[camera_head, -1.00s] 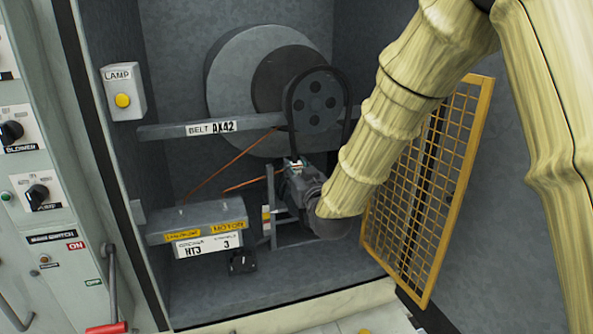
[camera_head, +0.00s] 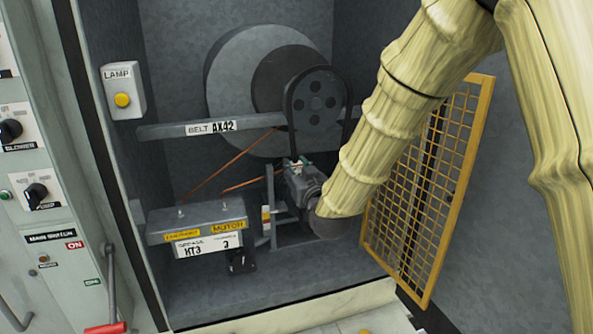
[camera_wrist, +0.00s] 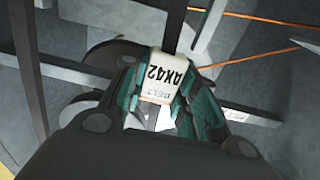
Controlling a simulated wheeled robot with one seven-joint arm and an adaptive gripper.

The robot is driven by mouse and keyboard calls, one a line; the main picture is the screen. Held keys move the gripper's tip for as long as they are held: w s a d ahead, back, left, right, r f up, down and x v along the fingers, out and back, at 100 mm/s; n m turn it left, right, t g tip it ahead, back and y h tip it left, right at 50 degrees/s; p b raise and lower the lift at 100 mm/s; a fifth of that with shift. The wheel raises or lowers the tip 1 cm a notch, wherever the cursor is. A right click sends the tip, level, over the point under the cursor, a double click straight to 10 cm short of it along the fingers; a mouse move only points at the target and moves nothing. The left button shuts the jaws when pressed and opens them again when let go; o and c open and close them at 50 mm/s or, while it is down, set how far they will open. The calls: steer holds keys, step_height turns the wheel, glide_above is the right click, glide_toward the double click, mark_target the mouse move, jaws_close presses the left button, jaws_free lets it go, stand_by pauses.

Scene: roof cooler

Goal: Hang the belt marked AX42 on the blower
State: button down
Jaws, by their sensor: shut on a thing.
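The black belt (camera_head: 290,112) shows in the head view as a dark loop arching over the top of the large grey blower pulley (camera_head: 317,98). Its strands run down on both sides of the pulley. I cannot tell whether it sits in the groove or just in front. My gripper (camera_head: 297,163) is below the pulley, shut on the belt, with teal finger pads. In the wrist view a white tag (camera_wrist: 163,78) reading AX42 lies between the pads. The lower end of the belt is hidden by my gripper.
A crossbar (camera_head: 165,131) labelled BELT AX42 runs behind the pulley. A grey motor box (camera_head: 195,219) stands at lower left, with orange lines (camera_head: 230,158) above it. An open yellow mesh guard (camera_head: 425,200) is right of my arm. A lamp box (camera_head: 123,92) is on the left wall.

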steer(key=shift+b+x, duration=0.4)
steer(key=shift+x, duration=1.85)
stand_by(0.5)
steer(key=shift+f+b, duration=0.65)
steer(key=shift+b, duration=0.2)
stand_by(1.6)
steer(key=c, duration=1)
jaws_free()
steer(key=shift+c, duration=0.2)
steer(key=shift+s, duration=0.1)
